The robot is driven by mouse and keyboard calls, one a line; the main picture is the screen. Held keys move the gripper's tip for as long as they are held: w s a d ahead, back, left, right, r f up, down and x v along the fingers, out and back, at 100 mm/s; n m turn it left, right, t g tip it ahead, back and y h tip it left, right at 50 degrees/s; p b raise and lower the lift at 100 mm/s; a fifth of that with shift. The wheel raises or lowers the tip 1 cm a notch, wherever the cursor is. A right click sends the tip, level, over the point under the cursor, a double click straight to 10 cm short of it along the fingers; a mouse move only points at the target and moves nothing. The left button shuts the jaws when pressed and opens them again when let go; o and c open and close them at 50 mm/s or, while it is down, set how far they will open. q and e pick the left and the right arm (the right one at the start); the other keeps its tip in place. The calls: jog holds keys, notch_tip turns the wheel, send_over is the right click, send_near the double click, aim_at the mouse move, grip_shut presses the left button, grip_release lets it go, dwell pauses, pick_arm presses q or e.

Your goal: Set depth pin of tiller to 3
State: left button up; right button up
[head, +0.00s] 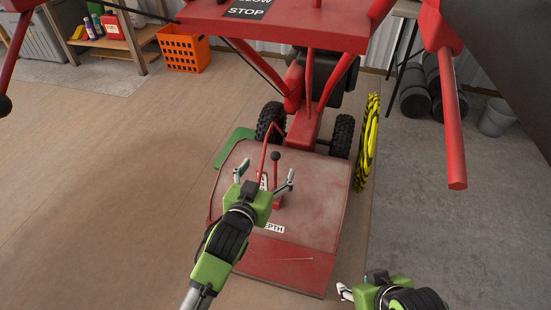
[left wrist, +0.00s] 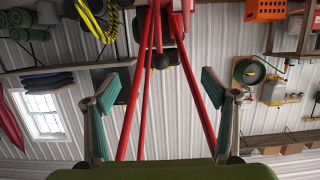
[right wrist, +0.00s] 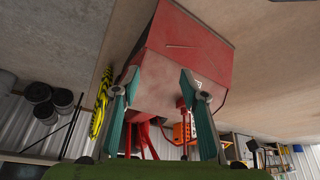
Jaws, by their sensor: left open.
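The red tiller's hood (head: 320,200) has a white plate reading "EPTH" (head: 273,228), its first letter covered by my left arm. Above it stands a red upright post with a black ball knob (head: 275,156), beside a bent red rod (head: 264,148). The depth pin's setting and numbers cannot be read. My left gripper (head: 266,171) is open over the hood, its fingers either side of the post in the picture. In the left wrist view the black knob (left wrist: 160,61) shows between the spread fingers, with no visible contact. My right gripper (right wrist: 160,79) is open and empty near the hood's lower right corner.
Red handlebars (head: 450,115) and a red panel with a "STOP" label (head: 246,13) hang overhead. A yellow-and-black coil (head: 367,140) stands right of the hood. An orange crate (head: 184,48) sits at the back left. Open floor lies left of the tiller.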

aim_at(274, 159)
pick_arm(q)
jog(key=b+x, duration=0.2)
jog(key=x, duration=0.5)
jog(key=shift+w, duration=0.15)
jog(key=shift+w+d, duration=0.1)
jog(key=shift+w, duration=0.2)
pick_arm(e)
jog(key=w+a+r+t, duration=0.2)
jog(key=w+r+t, duration=0.1)
jog(key=w, duration=0.2)
jog(key=w+a+r+t+y, duration=0.1)
jog(key=w+r+t, duration=0.2)
jog(key=w, duration=0.2)
jog(key=shift+w+a+r+y, duration=0.25)
jog(key=shift+a+y, duration=0.05)
jog(key=shift+a, duration=0.05)
pick_arm(q)
grip_shut()
